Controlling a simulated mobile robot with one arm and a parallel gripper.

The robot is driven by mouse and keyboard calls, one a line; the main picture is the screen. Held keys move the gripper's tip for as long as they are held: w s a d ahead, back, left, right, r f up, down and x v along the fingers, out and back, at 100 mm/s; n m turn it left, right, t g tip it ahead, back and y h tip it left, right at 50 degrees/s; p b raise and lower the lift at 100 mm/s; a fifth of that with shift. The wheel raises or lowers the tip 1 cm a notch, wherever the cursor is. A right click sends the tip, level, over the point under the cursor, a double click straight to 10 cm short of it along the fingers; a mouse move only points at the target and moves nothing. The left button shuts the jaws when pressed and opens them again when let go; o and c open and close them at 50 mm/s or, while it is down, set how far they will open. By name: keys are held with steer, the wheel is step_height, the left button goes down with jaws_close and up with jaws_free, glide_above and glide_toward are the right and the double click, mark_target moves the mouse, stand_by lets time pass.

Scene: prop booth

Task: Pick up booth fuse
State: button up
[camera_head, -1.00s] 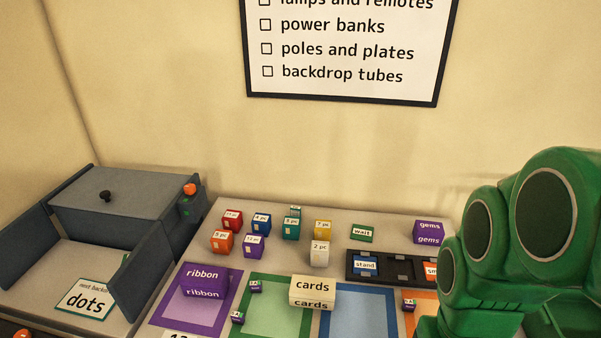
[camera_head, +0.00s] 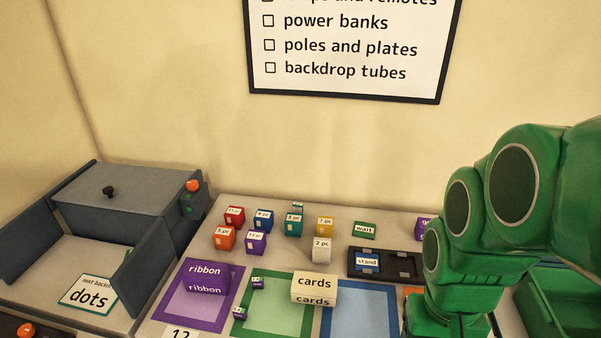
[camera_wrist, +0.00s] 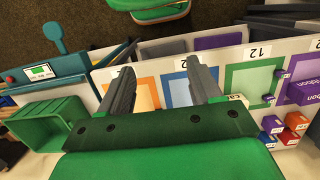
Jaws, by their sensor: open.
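I cannot pick out a thing that is plainly the booth fuse in either view. My gripper (camera_wrist: 160,65) shows in the wrist view with its two dark fingers spread, nothing between them, above the row of coloured mats. In the head view my gripper's fingers are hidden; only the green arm shows at the right. Two tiny purple labelled blocks lie near the green mat, an upper one (camera_head: 257,283) and a lower one (camera_head: 239,314); their print is too small to read.
Several coloured "pc" boxes stand at the back, beside a wait card (camera_head: 364,230). A black tray (camera_head: 384,275) holds a stand tile (camera_head: 367,262). Ribbon (camera_head: 206,279) and cards (camera_head: 314,289) boxes stand in front. A grey machine (camera_head: 130,205) is left, a green bin (camera_head: 565,285) right.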

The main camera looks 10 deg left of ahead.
steer(key=w+a+f, duration=0.3)
steer(key=w+a, duration=0.5)
steer(key=w, duration=0.2)
steer(key=t, duration=0.2)
glide_above(240, 314)
steer(key=w, duration=0.2)
step_height(240, 314, down, 15)
steer(key=shift+m, duration=0.3)
steer(key=shift+s+a+f, duration=0.1)
steer(key=shift+a+f, duration=0.05)
steer(key=shift+f, duration=1.8)
steer(key=shift+s+a+f, duration=0.1)
steer(key=shift+f, duration=1.8)
steer(key=shift+c, duration=0.2)
steer(key=c, duration=1)
steer(key=shift+r, duration=0.1)
